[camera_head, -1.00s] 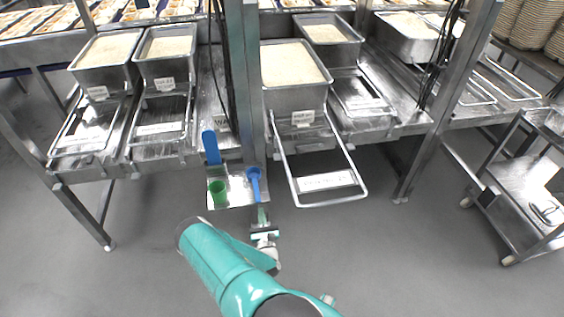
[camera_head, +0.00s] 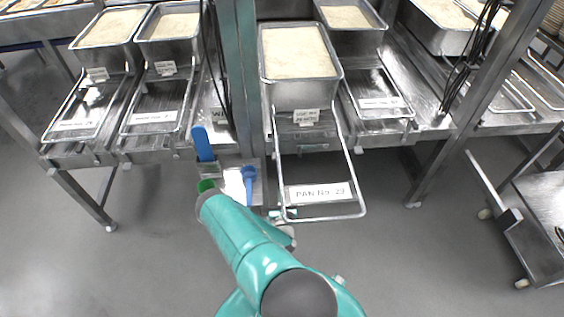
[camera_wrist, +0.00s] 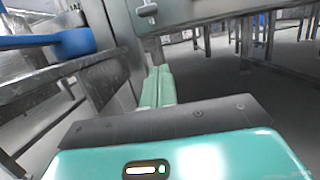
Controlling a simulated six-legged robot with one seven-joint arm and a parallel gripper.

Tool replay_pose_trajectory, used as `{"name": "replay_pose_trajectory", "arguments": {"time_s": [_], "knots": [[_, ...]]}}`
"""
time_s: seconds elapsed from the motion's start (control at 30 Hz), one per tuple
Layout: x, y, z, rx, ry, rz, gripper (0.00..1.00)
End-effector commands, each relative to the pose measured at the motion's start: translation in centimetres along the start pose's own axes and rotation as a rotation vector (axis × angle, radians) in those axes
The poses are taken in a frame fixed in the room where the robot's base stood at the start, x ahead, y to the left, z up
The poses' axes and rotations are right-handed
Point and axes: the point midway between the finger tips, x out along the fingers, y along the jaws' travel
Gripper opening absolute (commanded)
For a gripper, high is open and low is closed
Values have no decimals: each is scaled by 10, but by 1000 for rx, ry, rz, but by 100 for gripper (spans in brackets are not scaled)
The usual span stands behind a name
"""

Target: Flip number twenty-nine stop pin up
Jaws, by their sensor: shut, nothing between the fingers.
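The pulled-out wire frame (camera_head: 357,190) carries a label plate (camera_head: 318,192) that seems to read PAN No. 29. A pan of rice (camera_head: 298,90) stands behind it. My gripper (camera_wrist: 158,88) is shut and empty in the wrist view, its green fingers pointing up toward a small metal fitting (camera_wrist: 147,11) on a steel face. The fitting may be the stop pin; I cannot be sure. The fingertips appear just below it, and I cannot tell whether they touch. In the head view my gripper is mostly hidden by my arm near the frame's front left corner.
A blue scoop (camera_head: 203,143), a green cup (camera_head: 206,186) and a smaller blue scoop (camera_head: 249,185) hang left of the frame. A steel post (camera_head: 243,80) rises beside them. A cart (camera_head: 540,215) stands at right. The floor in front is clear.

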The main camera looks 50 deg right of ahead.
Motion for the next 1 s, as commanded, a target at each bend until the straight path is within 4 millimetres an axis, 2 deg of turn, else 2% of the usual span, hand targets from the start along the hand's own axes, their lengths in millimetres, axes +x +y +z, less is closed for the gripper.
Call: {"name": "replay_pose_trajectory", "arguments": {"time_s": [0.3,0.47,1.0], "knots": [[-6,8,1,2,1,2,0],[5,8,2,3,-2,-1,0],[101,3,1,3,-2,0,0]]}}
